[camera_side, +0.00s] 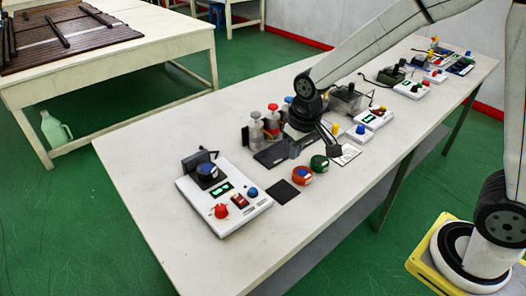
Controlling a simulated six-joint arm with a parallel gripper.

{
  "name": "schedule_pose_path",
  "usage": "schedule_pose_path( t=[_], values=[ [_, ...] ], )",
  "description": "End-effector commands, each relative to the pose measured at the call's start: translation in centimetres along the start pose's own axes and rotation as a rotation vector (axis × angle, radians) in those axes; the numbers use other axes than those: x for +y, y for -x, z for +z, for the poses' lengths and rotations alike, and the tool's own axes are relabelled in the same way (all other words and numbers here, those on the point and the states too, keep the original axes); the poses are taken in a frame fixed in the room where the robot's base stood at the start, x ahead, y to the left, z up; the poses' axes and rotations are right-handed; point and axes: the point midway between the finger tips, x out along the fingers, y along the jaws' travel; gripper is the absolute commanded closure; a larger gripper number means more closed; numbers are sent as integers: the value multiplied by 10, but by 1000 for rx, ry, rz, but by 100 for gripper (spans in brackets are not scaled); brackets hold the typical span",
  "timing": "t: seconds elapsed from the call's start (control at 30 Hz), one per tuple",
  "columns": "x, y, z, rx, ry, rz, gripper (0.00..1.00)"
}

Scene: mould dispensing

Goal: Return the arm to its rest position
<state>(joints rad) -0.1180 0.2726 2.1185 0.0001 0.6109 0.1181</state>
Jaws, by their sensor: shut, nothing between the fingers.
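My arm reaches in from the upper right over the long white table (150,150). Its dark wrist hangs above the middle of the table. My gripper (334,148) points down toward the table, just above and right of a green round piece (319,163). It is small and dark in this view; it is shut and holds nothing. Whether the fingertips touch anything is too small to tell.
A white device (240,215) with red and blue knobs stands at the near left. Dark flat squares (282,193) lie nearby. More devices (412,89) stand farther right. The table's near front strip is clear.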

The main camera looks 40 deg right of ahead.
Motion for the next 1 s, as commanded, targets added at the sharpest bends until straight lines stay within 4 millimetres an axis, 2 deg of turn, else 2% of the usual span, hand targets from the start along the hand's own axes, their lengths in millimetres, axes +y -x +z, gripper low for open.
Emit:
schedule_pose_path(
  t=[0.2,0.4,0.53,0.7,0.83,0.87,1.0],
  values=[
    [27,2,52,45,-3,6,100],
    [41,0,91,79,0,13,100],
    [45,-1,105,90,1,15,100],
    [47,-1,110,94,2,17,100],
    [46,-2,108,92,2,16,59],
    [46,-2,107,92,3,16,53],
    [42,-3,95,82,4,13,53]
  ],
)
